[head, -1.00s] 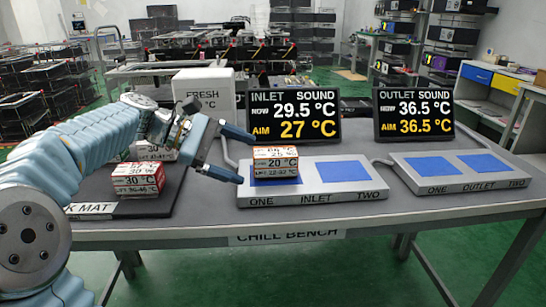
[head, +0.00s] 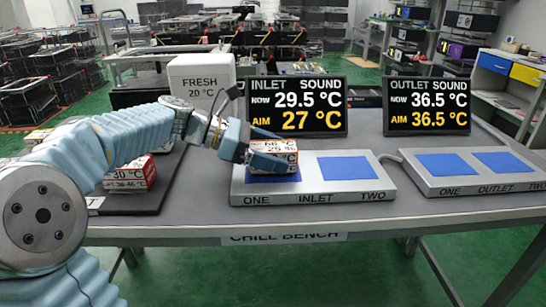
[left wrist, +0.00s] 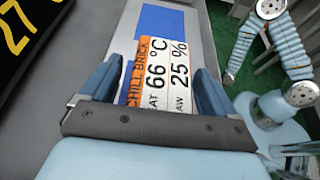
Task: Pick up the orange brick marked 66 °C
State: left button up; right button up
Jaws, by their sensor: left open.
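The orange-and-white brick marked 66 °C (head: 287,157) sits on the first blue pad (head: 262,178) of the inlet plate (head: 310,197). In the left wrist view the brick (left wrist: 160,75) shows its label, "CHILL BRICK", 66 °C and 25 %, facing the camera. My left gripper (head: 266,151) is open at the brick, with its blue fingers to either side of it. In the left wrist view a finger of the left gripper (left wrist: 158,85) stands along each side of the brick. I cannot tell whether they touch it. My right gripper is not in view.
The second inlet pad (head: 345,168) and the outlet plate (head: 480,177) are empty. Red-and-white bricks (head: 135,174) sit on a dark mat at the left, partly behind my left arm. A white FRESH box (head: 202,80) and two displays (head: 298,107) stand behind.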

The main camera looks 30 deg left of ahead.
pick_arm(q)
jog(key=shift+c, duration=0.4)
jog(key=c, duration=1.2)
jog(key=shift+r, duration=0.15)
